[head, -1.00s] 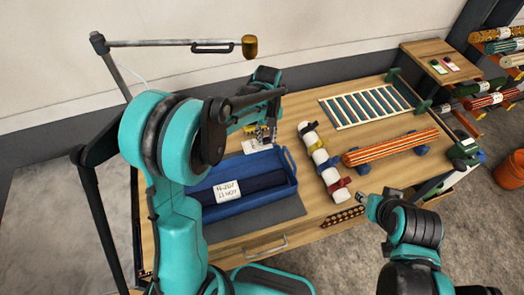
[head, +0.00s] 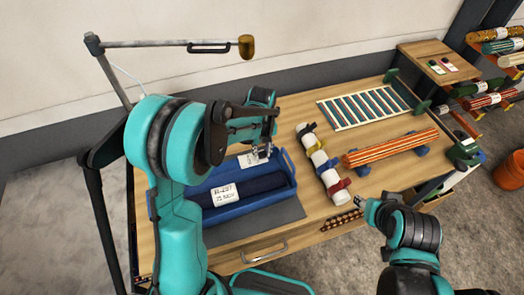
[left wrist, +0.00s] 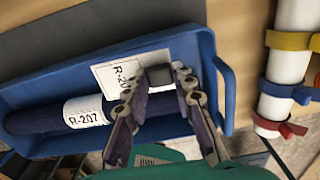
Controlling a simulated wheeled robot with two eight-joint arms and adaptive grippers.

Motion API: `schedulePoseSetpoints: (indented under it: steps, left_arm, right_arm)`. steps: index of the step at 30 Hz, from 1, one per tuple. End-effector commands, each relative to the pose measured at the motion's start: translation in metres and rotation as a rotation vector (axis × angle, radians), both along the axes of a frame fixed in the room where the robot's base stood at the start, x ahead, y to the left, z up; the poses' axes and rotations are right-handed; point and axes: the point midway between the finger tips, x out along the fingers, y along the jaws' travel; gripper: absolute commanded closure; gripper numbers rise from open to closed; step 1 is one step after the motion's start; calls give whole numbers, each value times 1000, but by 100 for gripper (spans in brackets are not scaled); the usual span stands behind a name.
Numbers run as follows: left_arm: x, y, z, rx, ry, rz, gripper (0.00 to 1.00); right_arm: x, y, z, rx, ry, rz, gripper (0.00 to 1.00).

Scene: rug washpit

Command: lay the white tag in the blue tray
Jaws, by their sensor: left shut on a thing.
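The blue tray (head: 290,180) stands on the wooden table; it also shows in the left wrist view (left wrist: 212,50). A dark roll with a white label (left wrist: 84,113) reading R-207 lies in it. My left gripper (head: 262,153) is above the tray's far right part. It is shut on the white tag (head: 248,161), printed "R-20" with the rest covered, held by a dark block at its edge. In the left wrist view the tag (left wrist: 114,75) overlaps the tray's far wall. Contact cannot be told. My right gripper (head: 359,200) is off the table's front edge; its jaws are too small to read.
A white roll with coloured straps (head: 322,165) lies right of the tray. An orange striped roll (head: 390,147) rests on blue supports farther right. A slatted rack (head: 365,106) lies at the back. A grey mat (head: 285,212) extends in front of the tray. A lamp arm (head: 170,42) spans the upper left.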

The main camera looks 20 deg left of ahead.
Motion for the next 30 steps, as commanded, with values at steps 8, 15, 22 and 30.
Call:
schedulePoseSetpoints:
  steps: [8, 15, 22, 30]
  left_arm:
    - [0, 0, -6, 0, 0, 0, 90]
    - [0, 0, -5, 0, 0, 0, 54]
    - [0, 0, 0, 0, 0, 0, 54]
    - [0, 0, 48, 0, 0, 0, 54]
  right_arm:
    - [0, 0, -5, 0, 0, 0, 60]
    - [0, 0, -5, 0, 0, 0, 60]
    - [0, 0, 0, 0, 0, 0, 60]
    - [0, 0, 17, 0, 0, 0, 60]
